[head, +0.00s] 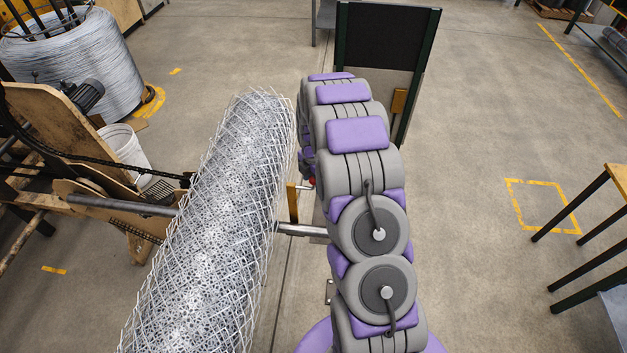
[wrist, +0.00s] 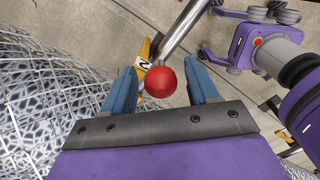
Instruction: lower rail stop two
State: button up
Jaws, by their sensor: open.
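Rail stop two shows in the wrist view as a yellow plate (wrist: 145,50) marked "2", with a round red knob (wrist: 160,82) in front of it. My gripper (wrist: 161,80) is open, its two blue fingers on either side of the red knob with a gap at each side. I cannot tell the depth of the knob between the fingers. In the head view my arm hides most of the gripper. A bit of red knob (head: 312,181) and a narrow yellow plate (head: 292,203) show between my arm and the mesh roll.
A chain-link mesh roll (head: 215,220) lies close left of my arm and also fills the left of the wrist view (wrist: 35,90). A metal bar (wrist: 185,28) passes beside the yellow plate. A dark panel (head: 388,45) stands beyond my arm.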

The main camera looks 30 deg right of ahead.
grip_shut()
dwell(0.6)
